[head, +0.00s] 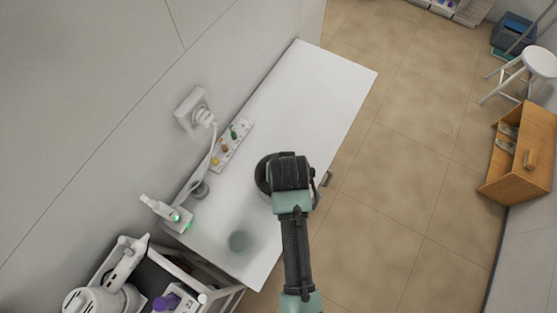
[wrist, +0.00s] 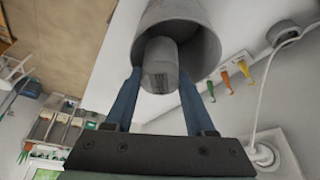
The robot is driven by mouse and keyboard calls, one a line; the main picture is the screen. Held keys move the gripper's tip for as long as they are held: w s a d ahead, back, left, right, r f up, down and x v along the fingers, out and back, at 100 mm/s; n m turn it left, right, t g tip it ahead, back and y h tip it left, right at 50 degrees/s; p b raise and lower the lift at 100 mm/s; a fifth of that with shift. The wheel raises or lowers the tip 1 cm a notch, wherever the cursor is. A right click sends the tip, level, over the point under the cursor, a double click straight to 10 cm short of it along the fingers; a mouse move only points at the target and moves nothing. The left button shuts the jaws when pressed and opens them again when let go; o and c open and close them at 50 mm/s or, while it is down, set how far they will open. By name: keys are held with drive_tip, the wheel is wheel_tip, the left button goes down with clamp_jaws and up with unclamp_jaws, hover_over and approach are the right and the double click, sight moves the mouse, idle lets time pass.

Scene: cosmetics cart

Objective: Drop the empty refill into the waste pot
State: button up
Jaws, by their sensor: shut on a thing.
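The refill (wrist: 159,62) is a small grey cylinder with faint printing on its near end. My gripper (wrist: 160,76) is shut on the refill, with a blue finger on each side of it. The waste pot (wrist: 200,30) is a larger grey cylinder, its open mouth facing my wrist camera. The refill lines up with the mouth; I cannot tell how far inside it reaches. In the head view the dark round pot (head: 262,172) shows at the left of my gripper (head: 289,172) on the white table; my wrist hides the refill there.
A white device with a green light (head: 166,212) stands at the table's left corner. A greyish round thing (head: 240,241) is near the front. The table's far end (head: 320,80) is clear.

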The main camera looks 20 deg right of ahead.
drive_tip(key=shift+w, duration=0.1)
drive_tip(key=o, duration=1.4)
drive_tip(key=shift+r, duration=0.1)
drive_tip(key=b+v, duration=0.2)
drive_tip(key=v, duration=1)
drive_tip(key=shift+s+r, duration=0.2)
drive_tip(key=shift+r, duration=0.15)
